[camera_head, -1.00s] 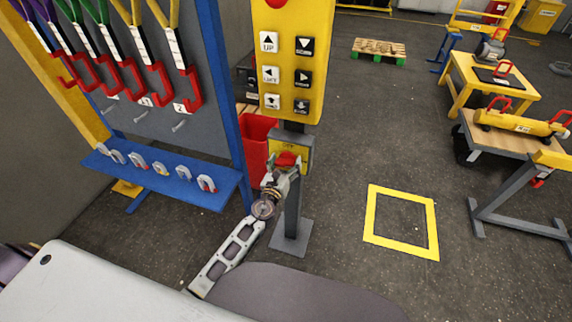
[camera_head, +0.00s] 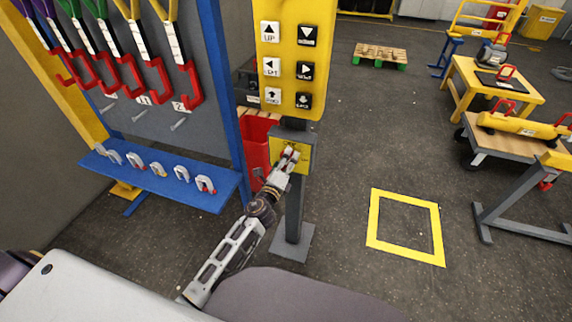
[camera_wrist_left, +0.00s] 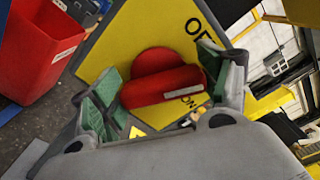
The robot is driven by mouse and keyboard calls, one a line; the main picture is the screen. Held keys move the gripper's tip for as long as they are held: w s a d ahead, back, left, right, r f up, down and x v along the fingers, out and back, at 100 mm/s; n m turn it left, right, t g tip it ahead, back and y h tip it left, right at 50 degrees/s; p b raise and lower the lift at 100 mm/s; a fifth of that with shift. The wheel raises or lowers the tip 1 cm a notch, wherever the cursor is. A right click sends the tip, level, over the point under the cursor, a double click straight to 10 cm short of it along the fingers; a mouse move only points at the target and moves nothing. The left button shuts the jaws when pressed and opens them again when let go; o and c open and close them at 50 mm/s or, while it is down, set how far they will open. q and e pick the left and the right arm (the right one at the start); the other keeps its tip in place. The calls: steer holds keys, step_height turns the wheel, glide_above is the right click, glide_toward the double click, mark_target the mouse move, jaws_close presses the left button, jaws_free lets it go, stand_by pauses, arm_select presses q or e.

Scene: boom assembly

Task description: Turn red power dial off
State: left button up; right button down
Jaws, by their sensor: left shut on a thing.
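The red power dial (camera_wrist_left: 162,88) is on a yellow plate (camera_wrist_left: 135,38) in the left wrist view. Its bar handle lies nearly level in that picture, slightly tilted, with a white mark at its right end. Part of an "O..." label shows above it and "ON" below. My left gripper (camera_head: 289,155) is at the yellow plate on the grey post in the head view. In the left wrist view my left gripper (camera_wrist_left: 160,78) has its green-padded fingers at both ends of the bar, shut on the dial. My right gripper is not in view.
A yellow button box (camera_head: 290,60) hangs just above the dial. A red bin (camera_head: 257,140) and a blue rack (camera_head: 160,180) with shackles stand to the left. The floor to the right is open, with a yellow square (camera_head: 376,220) marked on it.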

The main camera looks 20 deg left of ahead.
arm_select(q)
steer(key=n, duration=0.2)
steer(key=shift+a+f+n+b, duration=0.1)
steer(key=shift+f+n+b, duration=0.05)
steer(key=shift+n+b, duration=0.2)
steer(key=shift+n, duration=1.35)
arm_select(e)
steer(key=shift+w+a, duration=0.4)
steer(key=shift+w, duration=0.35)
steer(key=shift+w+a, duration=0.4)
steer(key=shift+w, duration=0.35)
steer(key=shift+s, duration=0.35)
arm_select(q)
steer(key=o, duration=1)
steer(key=shift+s+a, duration=0.2)
steer(key=shift+s, duration=5.8)
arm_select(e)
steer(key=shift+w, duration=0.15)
